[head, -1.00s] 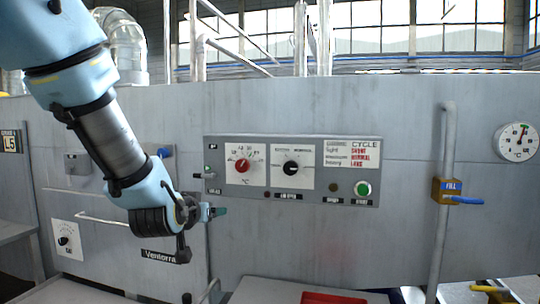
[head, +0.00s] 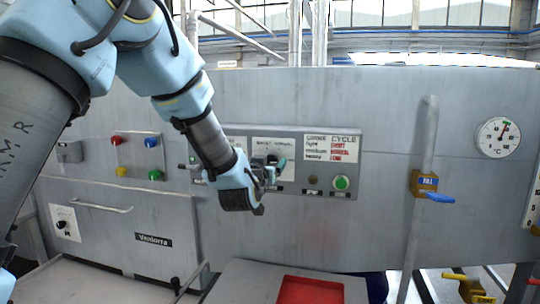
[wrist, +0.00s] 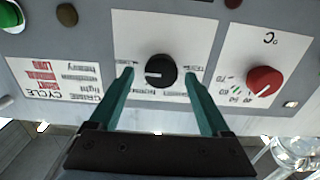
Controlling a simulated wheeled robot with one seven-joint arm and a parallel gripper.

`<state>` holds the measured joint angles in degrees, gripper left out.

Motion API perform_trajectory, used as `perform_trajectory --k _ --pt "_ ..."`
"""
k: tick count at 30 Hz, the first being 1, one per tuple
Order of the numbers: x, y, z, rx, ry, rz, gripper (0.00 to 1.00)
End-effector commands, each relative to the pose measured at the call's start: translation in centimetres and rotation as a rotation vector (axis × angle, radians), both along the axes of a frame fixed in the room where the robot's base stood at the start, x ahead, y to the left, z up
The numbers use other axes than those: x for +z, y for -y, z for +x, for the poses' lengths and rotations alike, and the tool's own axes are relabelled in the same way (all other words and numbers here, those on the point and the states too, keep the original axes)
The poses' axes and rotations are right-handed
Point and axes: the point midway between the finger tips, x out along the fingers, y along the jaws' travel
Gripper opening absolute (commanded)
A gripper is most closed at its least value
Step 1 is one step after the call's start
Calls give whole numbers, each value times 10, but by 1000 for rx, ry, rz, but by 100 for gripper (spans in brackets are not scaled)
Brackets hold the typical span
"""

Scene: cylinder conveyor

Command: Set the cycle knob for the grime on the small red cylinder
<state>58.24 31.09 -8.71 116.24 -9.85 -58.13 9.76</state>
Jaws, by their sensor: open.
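The black cycle knob (wrist: 160,71) sits on a white plate in the wrist view, with its white mark toward the picture's left. My gripper (wrist: 158,72) is open, with one teal finger on each side of the knob and gaps between. I cannot tell whether the fingertips reach around it. In the head view my gripper (head: 272,168) is at the control panel (head: 318,186) and hides the knob. The grime and cycle chart (head: 331,148) lists light, medium and heavy beside short, normal and long. The small red cylinder is not identifiable in these frames.
A red temperature knob (wrist: 264,81) is beside the cycle knob. A green button (head: 342,183) is at the panel's right. A pipe with a blue-handled fill valve (head: 424,184) stands further right. A red tray (head: 309,290) lies below.

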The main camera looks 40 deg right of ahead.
Motion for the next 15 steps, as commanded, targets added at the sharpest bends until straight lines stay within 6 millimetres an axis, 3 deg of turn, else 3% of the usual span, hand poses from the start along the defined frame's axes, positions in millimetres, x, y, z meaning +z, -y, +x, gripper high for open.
perform_trajectory --k 12,15 --pt "-1 8 6 1 -1 1 81" --pt "-1 8 6 0 -1 1 71"
